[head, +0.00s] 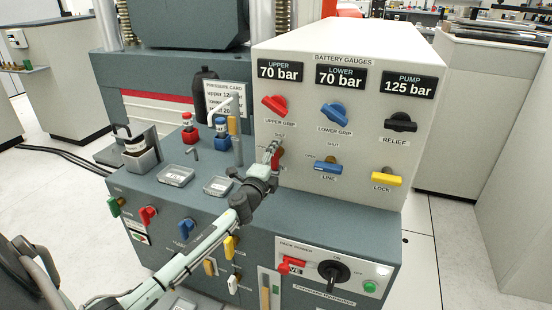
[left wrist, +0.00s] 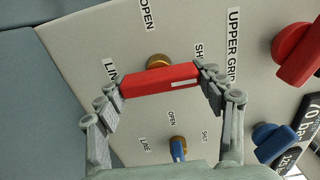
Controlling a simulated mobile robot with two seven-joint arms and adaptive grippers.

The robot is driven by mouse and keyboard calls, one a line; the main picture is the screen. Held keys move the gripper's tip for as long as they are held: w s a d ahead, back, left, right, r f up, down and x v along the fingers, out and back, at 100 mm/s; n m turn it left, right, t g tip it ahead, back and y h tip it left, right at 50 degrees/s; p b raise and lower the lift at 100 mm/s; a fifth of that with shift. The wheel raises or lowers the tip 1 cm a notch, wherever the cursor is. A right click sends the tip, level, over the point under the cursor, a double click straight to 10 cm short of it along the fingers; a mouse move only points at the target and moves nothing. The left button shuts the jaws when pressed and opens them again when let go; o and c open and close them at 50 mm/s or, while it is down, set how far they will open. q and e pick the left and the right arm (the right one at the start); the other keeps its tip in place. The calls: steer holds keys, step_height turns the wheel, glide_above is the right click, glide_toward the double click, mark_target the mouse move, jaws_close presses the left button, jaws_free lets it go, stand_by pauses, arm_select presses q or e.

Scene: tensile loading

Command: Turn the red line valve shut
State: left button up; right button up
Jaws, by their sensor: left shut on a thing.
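The red line valve handle (left wrist: 160,80) lies across the middle of the left wrist view, with a brass hub (left wrist: 157,61) behind it. One end is toward the SHUT label, the other toward the LINE label. My left gripper (left wrist: 162,84) is shut on it, one finger at each end. In the head view my left gripper (head: 273,154) is at the white gauge panel, below the red upper grip valve (head: 275,105). It mostly hides the line valve, with only a bit of red (head: 280,157) showing. My right gripper is not in view.
The panel (head: 300,190) also bears a blue line valve (head: 327,167), a blue lower grip valve (head: 334,114), a black relief knob (head: 400,122) and a yellow lock (head: 386,179). Bottles and small trays (head: 176,175) stand left on the grey bench.

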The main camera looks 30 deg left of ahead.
arm_select(q)
steer(key=o, duration=1.2)
steer(key=shift+c, duration=0.2)
steer(key=shift+s+d, duration=0.1)
steer(key=shift+s, duration=0.25)
steer(key=v, duration=1.1)
steer(key=shift+s+d, duration=0.15)
